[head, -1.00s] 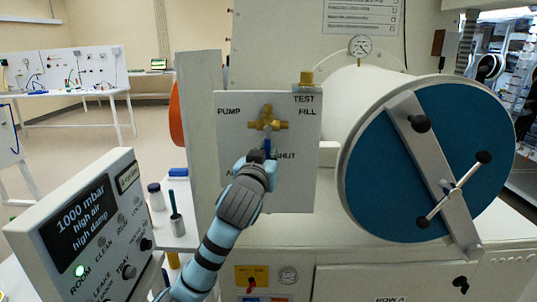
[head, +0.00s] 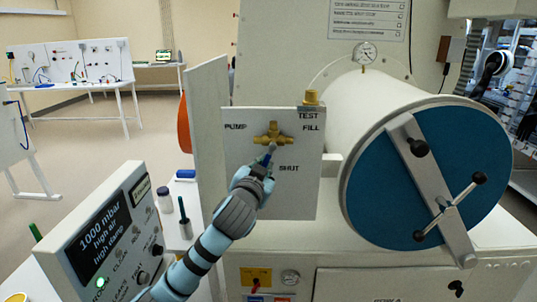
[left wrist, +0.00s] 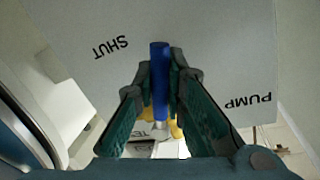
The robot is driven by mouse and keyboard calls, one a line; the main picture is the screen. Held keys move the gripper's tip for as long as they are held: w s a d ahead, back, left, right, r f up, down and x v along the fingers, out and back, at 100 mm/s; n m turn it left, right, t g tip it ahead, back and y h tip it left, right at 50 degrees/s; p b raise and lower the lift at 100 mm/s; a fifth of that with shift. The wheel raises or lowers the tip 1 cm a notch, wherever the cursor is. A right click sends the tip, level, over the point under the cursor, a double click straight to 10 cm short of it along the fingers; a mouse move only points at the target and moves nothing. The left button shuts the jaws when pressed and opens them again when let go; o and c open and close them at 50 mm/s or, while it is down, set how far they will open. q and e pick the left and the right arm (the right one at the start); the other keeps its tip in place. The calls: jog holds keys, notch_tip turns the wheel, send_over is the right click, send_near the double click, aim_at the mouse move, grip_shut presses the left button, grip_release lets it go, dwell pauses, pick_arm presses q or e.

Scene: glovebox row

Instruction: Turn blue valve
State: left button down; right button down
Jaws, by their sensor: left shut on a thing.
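The blue valve handle (head: 269,156) hangs from a brass valve (head: 272,134) on a pale panel (head: 300,190) marked PUMP, FILL, TEST and SHUT. The handle leans down and slightly left of straight down, with SHUT to its right. My left gripper (head: 261,170) is shut on the handle's lower end. In the left wrist view the blue handle (left wrist: 160,82) stands between my two fingers, and the yellow brass shows partly behind them. The fingers hide part of the handle in the head view. My right gripper is not in view.
The round blue door (head: 400,200) with its clamp bar is to the right of the panel. A display box (head: 105,235) reading 1000 mbar stands at lower left. Small bottles (head: 166,200) sit on a shelf left of my arm. A gauge (head: 366,53) is above.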

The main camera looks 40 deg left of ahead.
pick_arm(q)
jog(key=shift+s+a+r+m+g+p, duration=0.15)
jog(key=shift+s+a+m+g+p, duration=0.1)
jog(key=shift+m+p, duration=0.55)
jog(key=shift+s+a+r+m+g+p, duration=0.15)
jog(key=shift+a+m+p, duration=0.2)
jog(key=shift+p, duration=0.75)
jog(key=shift+d, duration=0.15)
jog(key=c, duration=1.6)
grip_release()
jog(key=shift+c, duration=0.2)
